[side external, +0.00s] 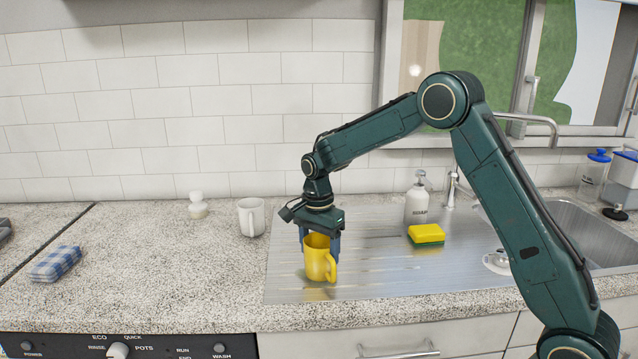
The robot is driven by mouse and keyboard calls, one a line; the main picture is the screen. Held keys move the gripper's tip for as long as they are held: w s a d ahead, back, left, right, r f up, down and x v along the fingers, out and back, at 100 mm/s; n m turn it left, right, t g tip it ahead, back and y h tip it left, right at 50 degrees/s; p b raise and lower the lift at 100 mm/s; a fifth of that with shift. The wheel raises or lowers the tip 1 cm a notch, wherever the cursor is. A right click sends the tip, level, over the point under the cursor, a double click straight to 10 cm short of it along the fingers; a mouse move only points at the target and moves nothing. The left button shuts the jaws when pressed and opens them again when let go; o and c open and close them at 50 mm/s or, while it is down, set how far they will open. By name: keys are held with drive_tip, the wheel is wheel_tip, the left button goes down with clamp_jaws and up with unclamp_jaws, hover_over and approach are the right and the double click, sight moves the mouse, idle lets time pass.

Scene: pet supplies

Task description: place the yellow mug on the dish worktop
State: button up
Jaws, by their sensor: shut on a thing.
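The yellow mug (317,262) is upright at the left end of the ridged metal worktop (375,280) beside the sink. Its handle points toward the lower right. My gripper (320,245) reaches down from above, its blue fingers on either side of the mug, and is shut on it. The mug looks on or just above the metal; I cannot tell whether its base touches.
A white mug (251,217) and a small white object (198,205) stand on the speckled counter to the left. A soap bottle (417,203) and a yellow-green sponge (426,235) stand on the metal to the right. A checked cloth (55,263) lies far left. The sink (590,232) is at right.

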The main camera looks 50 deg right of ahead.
drive_tip(key=shift+f, duration=0.2)
drive_tip(key=o, duration=1.1)
drive_tip(key=shift+o, duration=0.2)
drive_tip(key=shift+r, duration=0.1)
wheel_tip(320, 180, up, 14)
drive_tip(key=shift+w+f, duration=0.2)
drive_tip(key=shift+w, duration=0.1)
drive_tip(key=shift+s+r, duration=0.1)
